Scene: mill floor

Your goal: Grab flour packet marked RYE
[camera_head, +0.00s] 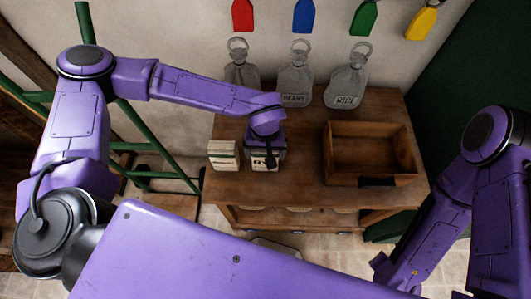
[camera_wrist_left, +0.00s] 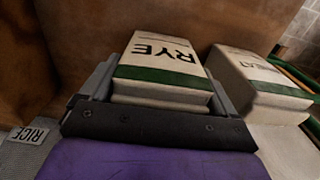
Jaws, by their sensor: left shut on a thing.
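The flour packet marked RYE (camera_wrist_left: 158,70) is pale with a green band. In the left wrist view it sits between the two fingers of my left gripper (camera_wrist_left: 160,95), which is shut on it. In the head view my left gripper (camera_head: 264,150) reaches down over the same packet (camera_head: 259,164) at the left part of the wooden table (camera_head: 300,170), hiding much of it. I cannot tell whether the packet touches the tabletop. A second packet, its label partly readable as "EAT" (camera_wrist_left: 262,85), stands just beside it; it also shows in the head view (camera_head: 223,155).
An open wooden box (camera_head: 368,178) stands on the right of the table and looks empty. Glass jars labelled BEANS (camera_head: 294,85) and RICE (camera_head: 345,88) stand at the back with another jar (camera_head: 241,72). Coloured tags hang on the wall. A green metal frame (camera_head: 140,147) is at the left.

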